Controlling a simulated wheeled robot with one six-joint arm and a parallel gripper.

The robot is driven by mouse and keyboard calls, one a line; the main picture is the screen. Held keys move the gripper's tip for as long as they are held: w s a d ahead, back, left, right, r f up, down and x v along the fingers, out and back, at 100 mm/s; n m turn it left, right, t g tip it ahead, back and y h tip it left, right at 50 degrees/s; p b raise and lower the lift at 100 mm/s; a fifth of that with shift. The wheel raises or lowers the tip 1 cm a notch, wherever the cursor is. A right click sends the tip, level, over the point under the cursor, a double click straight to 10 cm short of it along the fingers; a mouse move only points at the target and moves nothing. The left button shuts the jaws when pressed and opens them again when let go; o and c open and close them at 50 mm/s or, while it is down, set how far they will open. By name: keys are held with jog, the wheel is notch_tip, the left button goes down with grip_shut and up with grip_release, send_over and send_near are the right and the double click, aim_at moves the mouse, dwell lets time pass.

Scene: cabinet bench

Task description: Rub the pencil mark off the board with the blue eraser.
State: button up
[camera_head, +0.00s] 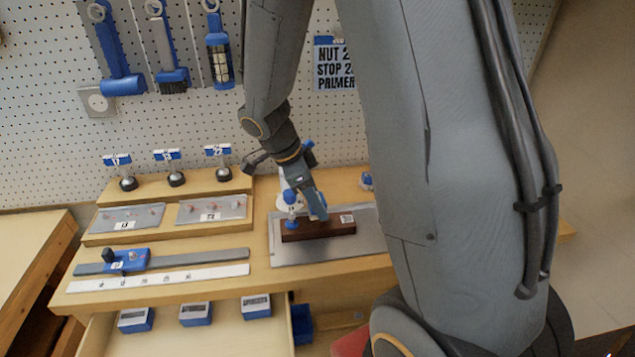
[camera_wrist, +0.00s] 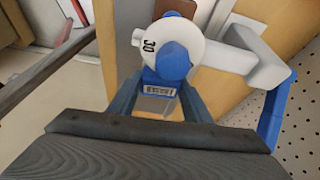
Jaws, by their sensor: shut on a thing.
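My gripper (camera_head: 316,210) is low over the grey board (camera_head: 350,245) at the right of the bench, beside a dark brown block with a white label (camera_head: 322,228). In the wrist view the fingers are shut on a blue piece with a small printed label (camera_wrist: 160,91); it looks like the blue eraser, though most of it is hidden. A white round dial marked 30 (camera_wrist: 150,42) with a blue knob (camera_wrist: 172,62) overlaps it from above. I cannot make out a pencil mark. Whether the held piece touches the board is unclear.
A ruler with a blue slider (camera_head: 125,261) and a white strip (camera_head: 160,278) lie left of the board. Labelled plates (camera_head: 212,208) and small stands (camera_head: 175,178) are behind. Below, an open drawer (camera_head: 200,335) holds blue boxes. A pegboard (camera_head: 60,120) rises behind.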

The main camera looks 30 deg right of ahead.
aim_at(323, 197)
jog(key=shift+r+p, duration=1)
jog(key=shift+r, duration=1.2)
jog(key=shift+d+f+b, duration=0.15)
jog(key=shift+f+b, duration=0.15)
jog(key=shift+b, duration=0.95)
jog(key=shift+d+b, duration=0.1)
jog(key=shift+b, duration=0.4)
